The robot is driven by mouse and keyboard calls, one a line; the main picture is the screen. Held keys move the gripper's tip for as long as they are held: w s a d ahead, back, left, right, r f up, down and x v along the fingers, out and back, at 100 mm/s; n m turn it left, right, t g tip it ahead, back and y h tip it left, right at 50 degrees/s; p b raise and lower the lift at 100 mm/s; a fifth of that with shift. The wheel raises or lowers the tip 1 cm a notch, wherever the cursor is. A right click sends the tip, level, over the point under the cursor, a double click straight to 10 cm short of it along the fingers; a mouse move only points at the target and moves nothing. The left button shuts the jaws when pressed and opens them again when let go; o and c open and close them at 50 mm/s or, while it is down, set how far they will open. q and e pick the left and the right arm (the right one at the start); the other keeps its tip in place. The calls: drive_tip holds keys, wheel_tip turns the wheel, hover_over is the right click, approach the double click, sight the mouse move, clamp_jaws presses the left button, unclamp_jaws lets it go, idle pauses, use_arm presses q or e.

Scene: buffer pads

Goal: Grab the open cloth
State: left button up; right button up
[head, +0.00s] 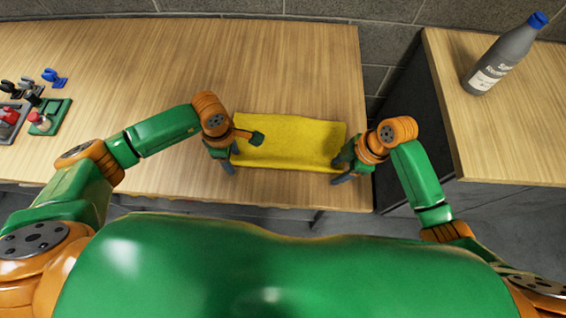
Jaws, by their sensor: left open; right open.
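A yellow cloth (290,138) lies spread open on the wooden table in the head view, near the table's right end. My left gripper (243,152) is open at the cloth's left edge, with one finger over the cloth and the other beside its near left corner. My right gripper (340,170) is open at the cloth's near right corner. I cannot tell whether the fingers touch the cloth. The arm covers part of its right edge.
The wooden table (130,60) is clear behind the cloth. Pads with small clamp-like tools (40,121) and a blue clip (54,77) lie at the far left. A grey bottle with a blue cap (497,66) stands on a separate side table (510,130) at the right, across a gap.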

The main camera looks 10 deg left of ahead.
use_arm(q)
drive_tip(key=shift+f, duration=0.1)
clamp_jaws()
use_arm(e)
drive_tip(key=shift+f, duration=0.1)
clamp_jaws()
